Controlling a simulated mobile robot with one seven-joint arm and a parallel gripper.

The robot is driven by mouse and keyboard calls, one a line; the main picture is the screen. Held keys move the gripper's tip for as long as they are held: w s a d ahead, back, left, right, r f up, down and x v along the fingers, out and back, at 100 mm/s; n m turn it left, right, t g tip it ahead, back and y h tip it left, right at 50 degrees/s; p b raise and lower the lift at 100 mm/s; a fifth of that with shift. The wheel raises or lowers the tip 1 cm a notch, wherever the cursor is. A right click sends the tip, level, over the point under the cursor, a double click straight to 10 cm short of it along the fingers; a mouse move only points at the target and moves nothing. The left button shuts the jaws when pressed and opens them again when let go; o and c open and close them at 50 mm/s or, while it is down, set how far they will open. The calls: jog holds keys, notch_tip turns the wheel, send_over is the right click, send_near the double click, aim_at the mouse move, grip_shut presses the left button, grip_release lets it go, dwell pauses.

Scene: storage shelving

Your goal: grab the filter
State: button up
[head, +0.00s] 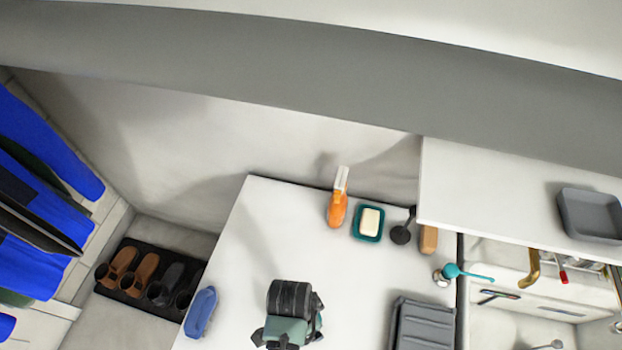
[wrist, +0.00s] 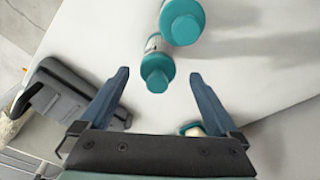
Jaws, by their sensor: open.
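My gripper (wrist: 159,76) is open in the wrist view, its two blue fingers spread and empty. A white cylinder with a teal end (wrist: 157,72) lies beyond the fingertips, in line with the gap. A second, larger teal-ended cylinder (wrist: 182,22) is just behind it, toward the top. I cannot tell for sure which thing is the filter. In the head view, my arm's dark and teal end stands over the white counter (head: 262,215); the fingers are hidden there, and the cylinders cannot be made out.
An orange spray bottle (head: 337,208), a teal soap dish (head: 357,237), a black utensil (head: 401,235) and a brown block (head: 429,239) line the counter's back. A grey ridged tray (head: 424,326) is at right, a blue dish (head: 200,312) at left. A raised white shelf (head: 490,190) overhangs at right.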

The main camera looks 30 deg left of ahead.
jog(key=shift+w+d+f+p, duration=0.1)
jog(key=shift+d+f+p, duration=0.1)
jog(key=shift+f, duration=1.25)
jog(key=shift+w+d+f+p, duration=0.1)
jog(key=shift+f+p, duration=0.05)
jog(key=shift+f, duration=1.25)
grip_shut()
